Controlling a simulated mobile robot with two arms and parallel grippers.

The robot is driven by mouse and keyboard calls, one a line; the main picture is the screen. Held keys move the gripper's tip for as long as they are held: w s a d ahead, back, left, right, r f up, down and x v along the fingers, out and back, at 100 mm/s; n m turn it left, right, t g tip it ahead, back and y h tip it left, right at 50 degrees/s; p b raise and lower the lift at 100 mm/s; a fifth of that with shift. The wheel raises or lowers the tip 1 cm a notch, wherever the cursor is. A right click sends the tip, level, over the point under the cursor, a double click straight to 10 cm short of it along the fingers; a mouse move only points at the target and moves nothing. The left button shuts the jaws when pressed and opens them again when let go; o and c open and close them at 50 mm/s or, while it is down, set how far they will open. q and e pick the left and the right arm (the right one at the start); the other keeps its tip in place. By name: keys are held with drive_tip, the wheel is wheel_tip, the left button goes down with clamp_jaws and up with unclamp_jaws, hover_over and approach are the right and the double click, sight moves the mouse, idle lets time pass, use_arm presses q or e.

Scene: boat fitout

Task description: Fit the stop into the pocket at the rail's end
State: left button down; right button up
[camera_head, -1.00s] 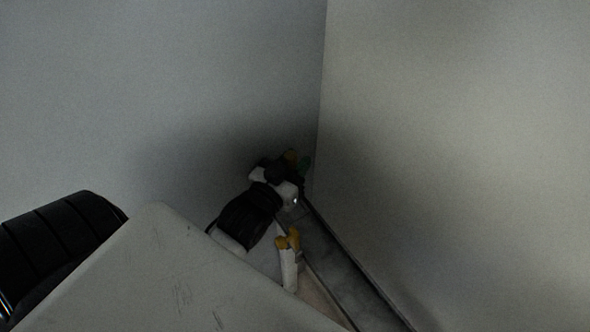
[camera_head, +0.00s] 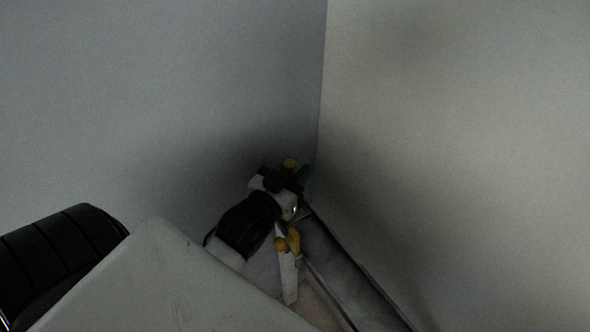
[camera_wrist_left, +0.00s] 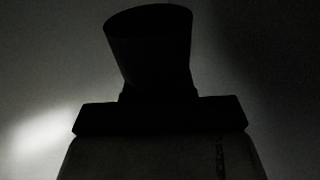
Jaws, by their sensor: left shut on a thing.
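My left gripper (camera_head: 291,180) is far down in the dark corner where the two walls meet, small and seen from behind. It is shut on a small dark green piece (camera_head: 304,174), which appears to be the stop; the gripper covers part of it. The grey rail (camera_head: 345,270) runs along the foot of the right wall into the corner, just beyond and below the gripper. The pocket at its end cannot be made out. In the left wrist view a black, flaring silhouette (camera_wrist_left: 149,45) stands over a dark bar, too dark to identify. My right gripper is not in view.
A bare grey left wall (camera_head: 160,90) and a paler right wall (camera_head: 460,130) close in tightly on the gripper. A yellow-and-white piece (camera_head: 288,270) shows beside the rail; I cannot tell what it belongs to. The corner is heavily shadowed.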

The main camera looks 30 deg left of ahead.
use_arm(q)
drive_tip(key=shift+f+b, duration=0.8)
drive_tip(key=shift+f, duration=0.05)
drive_tip(key=shift+f+b, duration=0.9)
drive_tip(key=shift+f, duration=1)
drive_tip(key=c, duration=0.8)
unclamp_jaws()
